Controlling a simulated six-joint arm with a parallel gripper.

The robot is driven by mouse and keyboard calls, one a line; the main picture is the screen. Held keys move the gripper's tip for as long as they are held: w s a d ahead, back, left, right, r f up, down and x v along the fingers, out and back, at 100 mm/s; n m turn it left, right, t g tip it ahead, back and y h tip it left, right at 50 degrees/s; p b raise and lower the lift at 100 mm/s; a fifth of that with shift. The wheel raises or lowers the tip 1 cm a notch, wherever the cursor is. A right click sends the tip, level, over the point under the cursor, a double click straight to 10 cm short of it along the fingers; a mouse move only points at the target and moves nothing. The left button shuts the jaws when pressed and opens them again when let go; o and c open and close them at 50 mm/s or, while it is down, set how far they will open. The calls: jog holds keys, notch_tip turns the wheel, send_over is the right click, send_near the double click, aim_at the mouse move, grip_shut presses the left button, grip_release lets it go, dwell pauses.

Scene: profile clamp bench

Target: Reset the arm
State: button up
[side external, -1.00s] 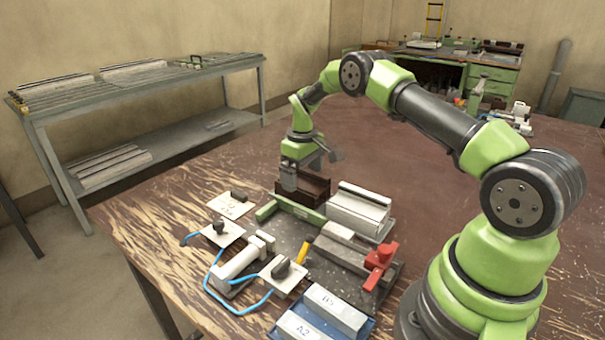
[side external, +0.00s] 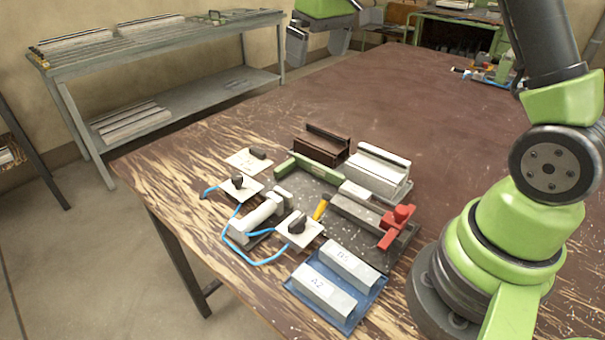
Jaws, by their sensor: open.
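My gripper (side external: 318,46) is at the top of the side view, high above the worn brown bench (side external: 420,130). Its fingers are apart with nothing between them. The upper arm runs out of the top of the picture. Below and in front of the gripper is the clamp fixture, with a green bar (side external: 309,169), a grey bed (side external: 356,212) and a red clamp handle (side external: 397,226). A dark brown profile block (side external: 321,143) and a pale profile block (side external: 377,171) stand behind it, apart from the gripper.
A blue tray (side external: 347,321) holds two grey blocks marked A2 and B5. White plates with black knobs (side external: 239,187), a white cylinder (side external: 257,220) and blue hoses lie at the left. A metal shelf (side external: 165,38) stands behind. The bench's far middle is clear.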

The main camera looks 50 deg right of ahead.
jog(key=s+a+r+m+t, duration=0.1)
jog(key=s+a+r+t, duration=0.2)
jog(key=s+a+r, duration=0.65)
jog(key=s+a+f+m+t+y, duration=0.1)
jog(key=s+f, duration=0.1)
jog(key=s, duration=0.4)
jog(key=s+a+f+m+t, duration=0.1)
jog(key=s+f, duration=0.1)
jog(key=s, duration=0.5)
jog(key=shift+a+y, duration=0.25)
jog(key=shift+y, duration=0.15)
